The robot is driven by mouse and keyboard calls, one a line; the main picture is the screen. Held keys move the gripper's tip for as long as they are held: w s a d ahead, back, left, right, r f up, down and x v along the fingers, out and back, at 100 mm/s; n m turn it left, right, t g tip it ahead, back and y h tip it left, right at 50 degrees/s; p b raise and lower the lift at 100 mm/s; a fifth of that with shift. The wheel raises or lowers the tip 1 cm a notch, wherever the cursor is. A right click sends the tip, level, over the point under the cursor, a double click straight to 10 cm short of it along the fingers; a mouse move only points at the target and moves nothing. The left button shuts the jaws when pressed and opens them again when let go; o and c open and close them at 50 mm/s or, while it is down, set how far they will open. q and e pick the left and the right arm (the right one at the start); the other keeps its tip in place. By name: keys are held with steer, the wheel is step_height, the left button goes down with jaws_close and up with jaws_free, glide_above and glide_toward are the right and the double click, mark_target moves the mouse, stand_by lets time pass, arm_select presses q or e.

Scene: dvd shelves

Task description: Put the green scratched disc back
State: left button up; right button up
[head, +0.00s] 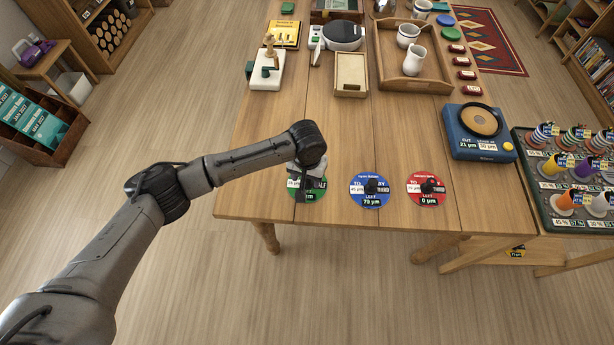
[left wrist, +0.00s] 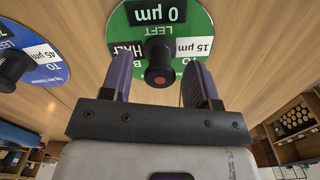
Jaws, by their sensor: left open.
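The green disc (head: 319,195) lies on the table near its front edge, partly hidden by my left gripper (head: 306,172). In the left wrist view the green disc (left wrist: 196,22) has a black knob (left wrist: 160,68) with a red dot and labels reading "LEFT 0 µm" and "15 µm". My left gripper (left wrist: 158,66) is open, with one finger on each side of the knob. I cannot tell whether either finger touches it. No scratches can be made out. My right gripper is in neither view.
A blue disc (head: 370,199) and a red disc (head: 425,200) with black knobs lie to the right. A blue machine with a round pad (head: 470,145) and a rack of coloured cones (head: 551,208) stand farther right. A wooden tray (head: 437,70) holds mugs. The table's middle is clear.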

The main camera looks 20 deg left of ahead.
arm_select(q)
step_height(320, 180, up, 12)
steer(key=p, duration=0.1)
steer(key=shift+f, duration=0.15)
stand_by(0.3)
steer(key=s+d+f+m, duration=0.1)
steer(key=s+d+f, duration=0.1)
steer(key=s+d+f+m+h, duration=0.1)
steer(key=s+d+f, duration=0.1)
steer(key=s+f, duration=0.1)
steer(key=s+d+f+m+h, duration=0.1)
steer(key=s+f, duration=0.2)
steer(key=shift+s+d+f+t, duration=0.1)
steer(key=shift+s+d+t, duration=0.2)
steer(key=shift+d, duration=0.1)
steer(key=s+f+t+h, duration=0.15)
steer(key=s+f, duration=0.25)
steer(key=s, duration=0.4)
steer(key=s+a+y, duration=0.1)
steer(key=s+a, duration=0.4)
steer(key=s, duration=0.3)
steer(key=s+a+f+t+y, duration=0.1)
steer(key=s+a+y, duration=0.1)
steer(key=s+a, duration=0.4)
steer(key=s, duration=0.2)
steer(key=shift+s+a+f, duration=0.25)
steer(key=shift+s+a, duration=0.05)
steer(key=shift+t, duration=0.25)
